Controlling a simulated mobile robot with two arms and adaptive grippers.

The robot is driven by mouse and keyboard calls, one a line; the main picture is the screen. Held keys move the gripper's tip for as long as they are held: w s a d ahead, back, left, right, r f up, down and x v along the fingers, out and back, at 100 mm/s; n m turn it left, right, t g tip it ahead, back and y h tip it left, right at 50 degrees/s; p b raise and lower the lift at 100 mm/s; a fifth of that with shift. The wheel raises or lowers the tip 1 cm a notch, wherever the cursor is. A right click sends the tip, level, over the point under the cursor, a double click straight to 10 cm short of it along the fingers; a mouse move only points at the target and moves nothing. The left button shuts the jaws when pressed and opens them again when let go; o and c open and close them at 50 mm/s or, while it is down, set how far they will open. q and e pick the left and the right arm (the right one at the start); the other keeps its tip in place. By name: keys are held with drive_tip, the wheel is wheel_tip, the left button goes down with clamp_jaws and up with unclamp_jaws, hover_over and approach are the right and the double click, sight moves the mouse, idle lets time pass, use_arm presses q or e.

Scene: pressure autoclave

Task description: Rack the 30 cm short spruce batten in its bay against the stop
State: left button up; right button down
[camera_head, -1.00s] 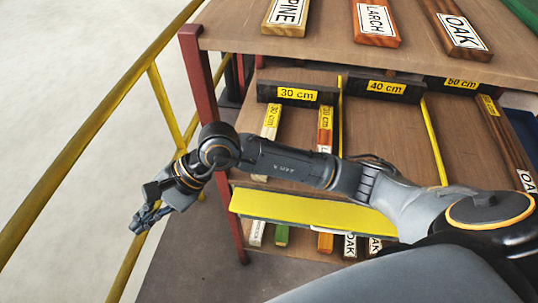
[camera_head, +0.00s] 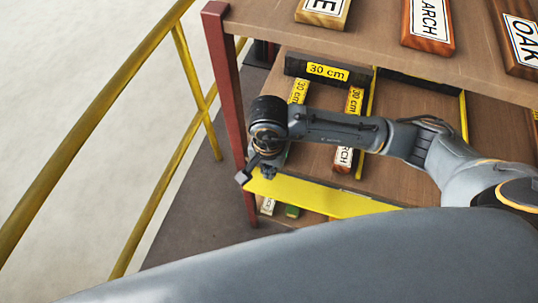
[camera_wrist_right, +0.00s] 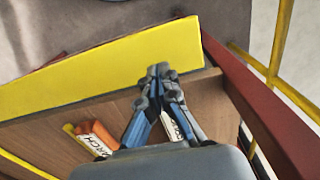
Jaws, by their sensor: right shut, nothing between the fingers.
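A pale batten (camera_head: 299,90) with a yellow length tag lies in the 30 cm bay, its far end near the dark stop block (camera_head: 318,69) marked 30 cm. My right arm hides its near part, and its wood name cannot be read. In the right wrist view a white-labelled pale batten (camera_wrist_right: 175,129) shows between and behind my fingers. My right gripper (camera_head: 256,177) is at the shelf's front edge, over the yellow lip. In the right wrist view its fingertips (camera_wrist_right: 158,70) are together and empty. My left gripper is out of view.
A larch batten (camera_head: 354,102) lies to the right in the same bay, beside a yellow divider (camera_head: 371,95). The yellow lip (camera_head: 325,197) runs along the shelf front. A red post (camera_head: 228,95) and yellow railing (camera_head: 95,110) stand left. Labelled battens lie on the upper shelf (camera_head: 375,50).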

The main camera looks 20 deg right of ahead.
wheel_tip(320, 180, down, 2)
drive_tip(key=shift+s, duration=0.1)
drive_tip(key=shift+w+d+p, duration=0.35)
drive_tip(key=shift+w+p, duration=0.1)
drive_tip(key=shift+w, duration=0.1)
drive_tip(key=shift+w+d+p, duration=0.3)
drive_tip(key=shift+w+p, duration=0.15)
drive_tip(key=shift+w, duration=0.05)
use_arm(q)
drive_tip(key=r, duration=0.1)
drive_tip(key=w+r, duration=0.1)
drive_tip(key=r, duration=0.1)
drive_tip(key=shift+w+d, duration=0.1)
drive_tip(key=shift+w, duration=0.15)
use_arm(e)
drive_tip(key=shift+w+d+f, duration=0.2)
drive_tip(key=shift+w+d, duration=0.25)
drive_tip(key=shift+w, duration=0.25)
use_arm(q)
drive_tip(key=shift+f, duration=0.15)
